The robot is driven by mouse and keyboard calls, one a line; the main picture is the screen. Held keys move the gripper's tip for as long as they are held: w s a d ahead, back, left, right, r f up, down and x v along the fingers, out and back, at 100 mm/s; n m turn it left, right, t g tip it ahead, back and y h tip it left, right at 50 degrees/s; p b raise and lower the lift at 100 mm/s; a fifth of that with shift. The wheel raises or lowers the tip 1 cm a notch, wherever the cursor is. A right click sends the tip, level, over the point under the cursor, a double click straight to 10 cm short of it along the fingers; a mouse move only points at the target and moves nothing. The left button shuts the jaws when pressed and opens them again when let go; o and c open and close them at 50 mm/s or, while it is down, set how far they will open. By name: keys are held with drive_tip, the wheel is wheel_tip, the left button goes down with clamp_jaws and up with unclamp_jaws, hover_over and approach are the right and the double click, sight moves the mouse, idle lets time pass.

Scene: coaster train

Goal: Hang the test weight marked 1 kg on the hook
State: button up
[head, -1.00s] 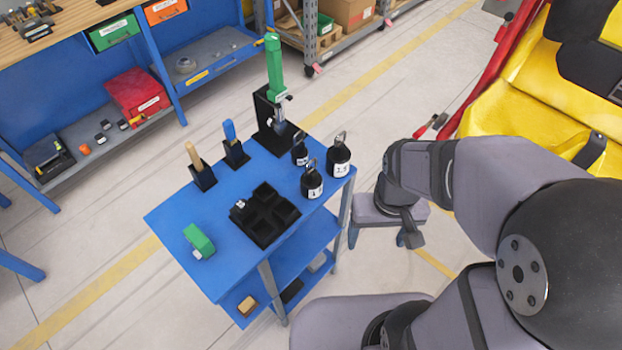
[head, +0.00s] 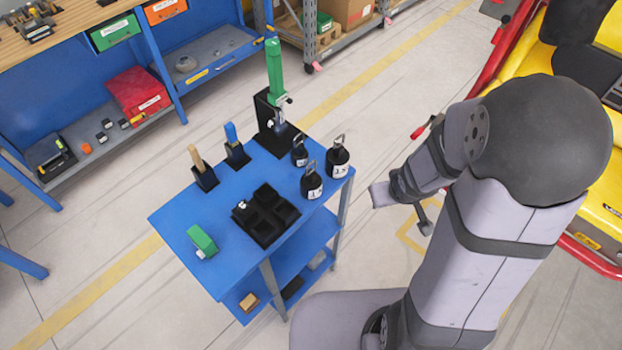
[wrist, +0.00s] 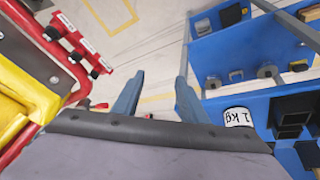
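Three black weights with metal loops stand on the blue cart's right side. The front one (head: 312,186) has a label starting with 1. The right one (head: 338,158) appears marked 1.5, and the back one's label (head: 300,152) is too small to read. A white "1 kg" label (wrist: 238,117) shows in the wrist view, right of my fingers. A green scale (head: 274,66) stands upright on a black stand at the cart's back, with small metal parts below; its hook is hard to make out. My gripper (wrist: 159,76) is open and empty, right of the cart.
The cart top (head: 185,222) also bears a black compartment tray (head: 265,228), a green block (head: 201,240) and two upright handled tools in holders. A red and yellow coaster car (head: 598,212) stands at the right.

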drive_tip(key=w+a+n+t+y+p, duration=0.1)
drive_tip(key=w+a+t+y, duration=0.1)
drive_tip(key=w, duration=0.1)
drive_tip(key=n+t+y, duration=0.2)
drive_tip(key=t+y, duration=0.1)
drive_tip(key=y, duration=0.5)
approach(315, 178)
drive_tip(key=w+f, duration=0.1)
drive_tip(key=w, duration=0.3)
drive_tip(key=a+n+t+y+b, duration=0.1)
drive_tip(key=b, duration=0.2)
drive_tip(key=a+f+n+t+y+b, duration=0.1)
drive_tip(key=a+y+b, duration=0.1)
drive_tip(key=b, duration=0.1)
drive_tip(key=shift+a+f, duration=0.1)
drive_tip(key=shift+a, duration=0.1)
drive_tip(key=f+n+b, duration=0.1)
drive_tip(key=b, duration=0.1)
drive_tip(key=w+a+f+n+y+b, duration=0.1)
drive_tip(key=b, duration=0.2)
drive_tip(key=shift+a+n+t, duration=0.1)
drive_tip(key=shift+n+t, duration=0.2)
drive_tip(key=shift+r, duration=0.1)
